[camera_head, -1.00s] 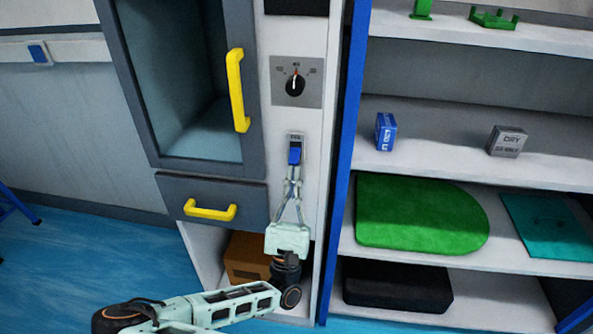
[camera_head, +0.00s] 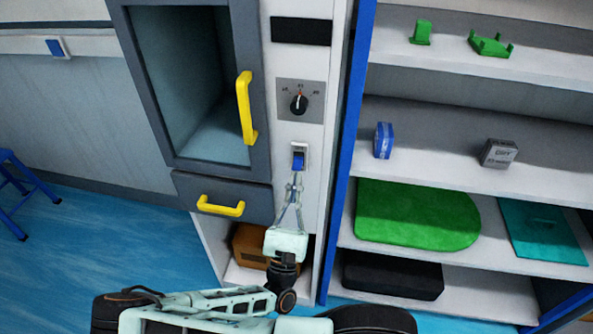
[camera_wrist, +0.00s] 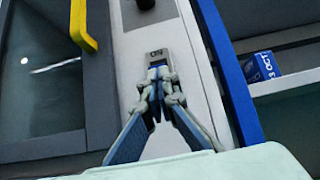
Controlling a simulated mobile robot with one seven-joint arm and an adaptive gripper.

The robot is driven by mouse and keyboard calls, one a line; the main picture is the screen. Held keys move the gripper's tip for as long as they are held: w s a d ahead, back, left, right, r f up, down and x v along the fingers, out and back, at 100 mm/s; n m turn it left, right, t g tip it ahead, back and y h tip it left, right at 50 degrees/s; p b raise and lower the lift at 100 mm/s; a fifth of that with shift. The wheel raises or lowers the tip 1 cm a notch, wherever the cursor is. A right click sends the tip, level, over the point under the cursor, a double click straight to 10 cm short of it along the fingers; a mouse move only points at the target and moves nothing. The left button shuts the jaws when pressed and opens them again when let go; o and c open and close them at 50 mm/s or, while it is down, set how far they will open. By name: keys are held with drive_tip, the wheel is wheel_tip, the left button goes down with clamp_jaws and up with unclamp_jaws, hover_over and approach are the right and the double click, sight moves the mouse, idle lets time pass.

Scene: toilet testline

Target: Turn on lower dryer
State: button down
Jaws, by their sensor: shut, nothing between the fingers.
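The lower dryer shows as a grey-framed cabinet (camera_head: 262,115) with a yellow vertical handle (camera_head: 246,107). On the white panel to its right is a blue rocker switch (camera_head: 298,161) in a pale plate, below a black knob (camera_head: 299,103). My gripper (camera_head: 295,184) is shut and empty, its fingertips just below or at the switch.
A drawer with a yellow handle (camera_head: 221,206) is below the dryer window. A brown box (camera_head: 250,246) sits in the opening beneath. To the right, past a blue post (camera_head: 345,150), shelves hold a green mat (camera_head: 415,214), a blue item (camera_head: 383,140) and a grey box (camera_head: 499,153).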

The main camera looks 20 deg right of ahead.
drive_tip(key=shift+s+a+r+g+y+p, duration=0.15)
drive_tip(key=shift+r+g+y+p, duration=0.2)
drive_tip(key=shift+p, duration=0.7)
drive_tip(key=shift+s+a+r+g+y+p, duration=0.15)
drive_tip(key=shift+r+g+p, duration=0.3)
drive_tip(key=shift+p, duration=0.6)
drive_tip(key=shift+r+g+p, duration=0.1)
drive_tip(key=shift+g+p, duration=0.2)
drive_tip(key=shift+p, duration=0.3)
drive_tip(key=shift+d+f, duration=0.1)
drive_tip(key=shift+f, duration=0.15)
